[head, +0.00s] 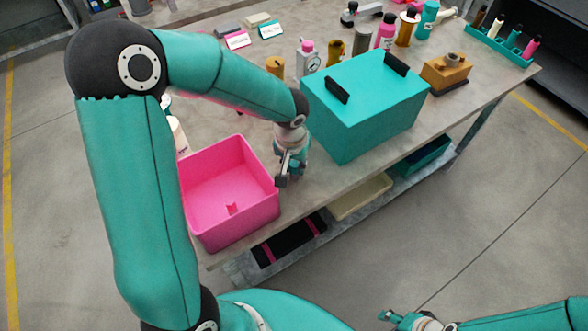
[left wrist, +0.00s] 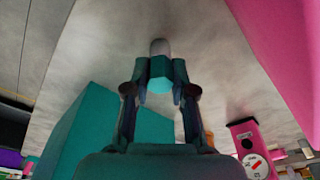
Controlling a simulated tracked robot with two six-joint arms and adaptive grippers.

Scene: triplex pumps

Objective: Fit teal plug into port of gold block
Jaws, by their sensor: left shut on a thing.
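My left gripper (head: 285,172) is low over the table's front edge, between the pink bin and the teal box. In the left wrist view my left gripper (left wrist: 160,90) is shut on a teal plug (left wrist: 159,75), a faceted teal body with a pale rounded tip pointing away from me. The gold block (head: 436,76) stands on a dark base at the table's right, beyond the teal box. A round greyish-brown piece shows on its top; whether it is the port is unclear. My right gripper (head: 392,317) is at the bottom, well off the table, its jaws too small to read.
A large teal box (head: 355,115) with black handles stands between my left gripper and the gold block. A pink bin (head: 190,208) is to the left. Several bottles and a gauge (head: 309,60) stand behind. A teal tray (head: 520,61) with several plugs is far right.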

